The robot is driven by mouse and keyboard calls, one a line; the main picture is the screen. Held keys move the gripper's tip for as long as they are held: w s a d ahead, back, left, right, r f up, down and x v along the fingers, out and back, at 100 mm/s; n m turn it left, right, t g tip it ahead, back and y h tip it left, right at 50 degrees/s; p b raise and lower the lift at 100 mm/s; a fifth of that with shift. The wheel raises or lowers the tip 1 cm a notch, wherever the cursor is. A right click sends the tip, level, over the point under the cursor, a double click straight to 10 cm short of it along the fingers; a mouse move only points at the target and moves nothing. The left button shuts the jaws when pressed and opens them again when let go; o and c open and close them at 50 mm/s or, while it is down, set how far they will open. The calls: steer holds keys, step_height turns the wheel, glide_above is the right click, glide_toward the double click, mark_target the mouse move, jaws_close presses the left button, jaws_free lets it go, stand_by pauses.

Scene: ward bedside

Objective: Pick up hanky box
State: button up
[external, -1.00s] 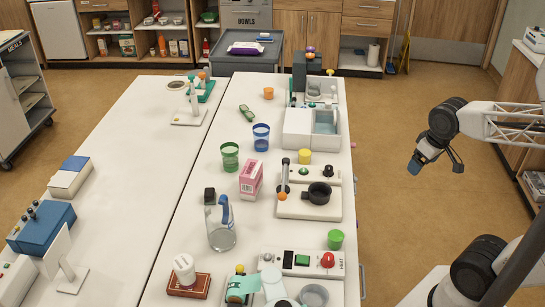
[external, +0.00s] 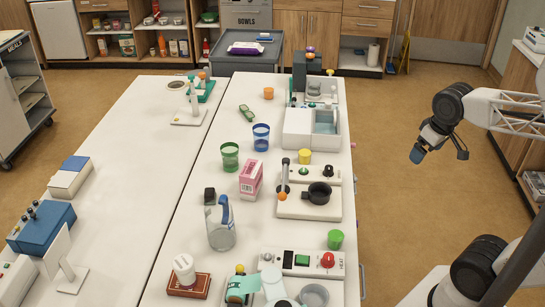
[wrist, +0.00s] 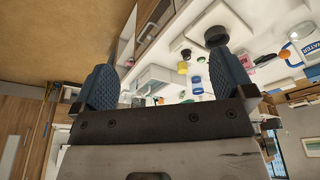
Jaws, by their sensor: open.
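A pink and white box (external: 251,179) stands upright on the white table, right of the green cup and above the clear jug in the external view. It is the likeliest hanky box, but I cannot read its label. My gripper (external: 439,153) is open and empty, out over the floor to the right of the table, well apart from the box. In the wrist view its two blue padded fingers (wrist: 165,82) are spread wide, with the tabletop things tilted and far off beyond them. A small pink patch shows there among the other things.
Near the box stand a green cup (external: 230,156), a blue cup (external: 261,137), a clear jug (external: 220,228), a small black block (external: 210,196) and a burner board with a dark pan (external: 319,193). The left table half (external: 130,170) is mostly bare.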

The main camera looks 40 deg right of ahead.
steer(key=w+a+r+m+g+y, duration=0.2)
steer(key=w+a+m+y, duration=0.3)
steer(key=w, duration=0.7)
steer(key=w+a+r+m+g+y, duration=0.25)
steer(key=w+a, duration=0.35)
steer(key=w, duration=0.6)
steer(key=w+a+f+m+y, duration=0.1)
steer(key=w+a+m+y, duration=0.15)
steer(key=w, duration=0.55)
steer(key=w+a+f+m+g+y, duration=0.1)
steer(key=w+a+m, duration=0.25)
steer(key=w, duration=0.45)
steer(key=w+a+f+m+y, duration=0.2)
steer(key=w+a, duration=0.2)
steer(key=w, duration=0.3)
glide_toward(253, 165)
steer(key=a, duration=0.2)
steer(key=shift+s+f, duration=0.15)
steer(key=shift+f, duration=0.3)
steer(key=shift+a, duration=0.1)
steer(key=shift+x, duration=1.25)
steer(key=shift+x, duration=2.6)
